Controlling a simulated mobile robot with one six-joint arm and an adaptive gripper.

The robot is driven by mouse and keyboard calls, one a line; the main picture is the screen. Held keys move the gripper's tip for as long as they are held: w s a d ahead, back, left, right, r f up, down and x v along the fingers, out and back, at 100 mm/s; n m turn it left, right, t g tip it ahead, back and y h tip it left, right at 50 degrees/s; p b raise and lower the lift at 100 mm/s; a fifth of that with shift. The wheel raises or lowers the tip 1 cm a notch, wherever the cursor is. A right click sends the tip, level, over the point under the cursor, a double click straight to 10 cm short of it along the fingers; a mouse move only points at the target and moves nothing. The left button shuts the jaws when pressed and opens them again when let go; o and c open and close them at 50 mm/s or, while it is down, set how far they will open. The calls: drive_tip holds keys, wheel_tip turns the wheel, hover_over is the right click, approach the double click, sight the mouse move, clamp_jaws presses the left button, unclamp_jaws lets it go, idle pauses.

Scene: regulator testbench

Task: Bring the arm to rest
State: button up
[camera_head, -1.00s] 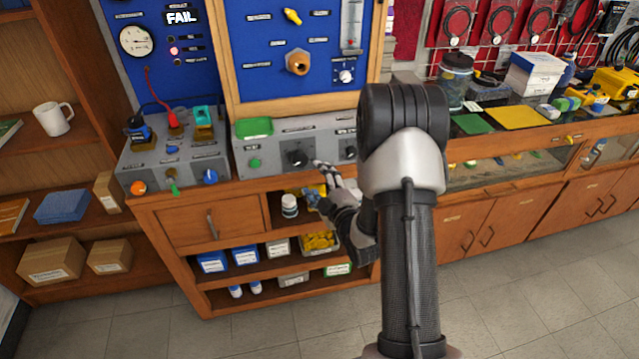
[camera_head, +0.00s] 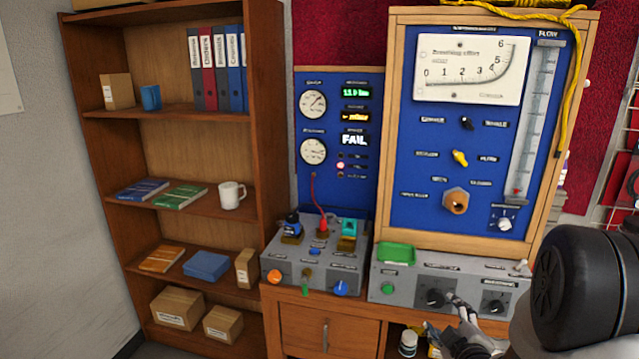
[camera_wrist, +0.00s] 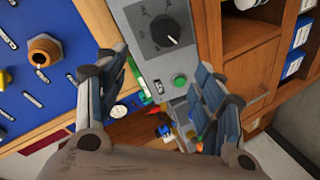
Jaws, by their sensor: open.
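My gripper (camera_head: 458,322) is in front of the grey control box under the blue panel, at the lower right of the head view. In the wrist view my gripper (camera_wrist: 165,105) has its fingers spread apart with nothing between them. Past the fingers the wrist view shows the grey box (camera_wrist: 150,15) with a black knob (camera_wrist: 165,32) and a green button (camera_wrist: 180,80). In the head view the fingertips overlap the box front near its black knob (camera_head: 433,298); I cannot tell whether they touch. My arm (camera_head: 585,290) fills the lower right corner.
The blue test panel (camera_head: 430,205) stands behind the box, and a smaller box (camera_head: 345,265) with connectors stands to its left. A wooden shelf (camera_head: 85,110) with binders, books, a white mug (camera_head: 231,195) and cartons is at the left.

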drive_tip(key=s+a+r+m+g, duration=0.3)
drive_tip(key=s+a+r, duration=0.2)
drive_tip(key=r, duration=0.2)
drive_tip(key=s+a+r+m+g, duration=0.1)
drive_tip(key=s+a, duration=0.3)
drive_tip(key=s, duration=0.5)
drive_tip(key=s+a+r+m+g+y, duration=0.1)
drive_tip(key=s+a+r+m+g, duration=0.1)
drive_tip(key=s, duration=0.7)
drive_tip(key=s+a+r+m+g, duration=0.1)
drive_tip(key=s+a+m+g, duration=0.2)
drive_tip(key=s, duration=0.7)
drive_tip(key=a+m, duration=0.1)
drive_tip(key=a, duration=0.1)
drive_tip(key=shift+a+r+g+y, duration=0.3)
drive_tip(key=shift+a+r+y, duration=0.05)
drive_tip(key=shift+r+y, duration=0.05)
